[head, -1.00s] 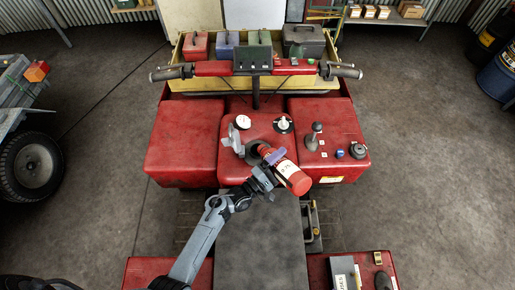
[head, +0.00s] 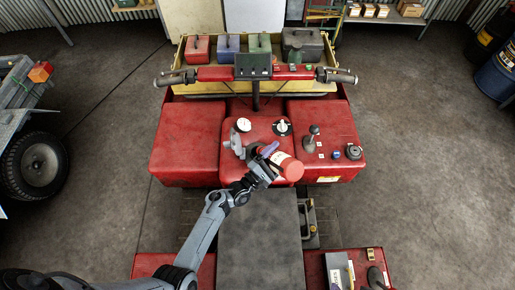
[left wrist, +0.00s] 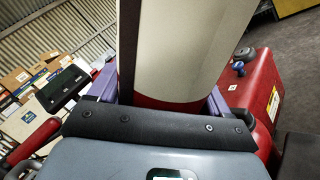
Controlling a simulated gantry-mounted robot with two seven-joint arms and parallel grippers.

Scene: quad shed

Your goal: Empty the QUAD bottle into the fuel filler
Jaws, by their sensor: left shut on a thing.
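My left gripper (head: 264,165) is shut on the red QUAD bottle (head: 291,170), which has a pale label. The bottle is tilted, with its red base toward the lower right and facing up toward the head camera. Its neck end points toward the upper left, over the red middle tank, and its mouth is hidden behind the gripper. In the left wrist view, the bottle's pale label (left wrist: 175,50) fills the middle between the purple fingers. The fuel filler appears to be at a grey raised flap (head: 236,139) beside the gripper; its opening is mostly hidden. I cannot tell whether liquid flows.
A white round cap (head: 243,125) and a white-topped dial (head: 282,128) sit behind the filler. A lever (head: 310,138) and knobs stand on the right red body. Handlebars (head: 340,76) cross behind. The black seat (head: 261,240) lies in front.

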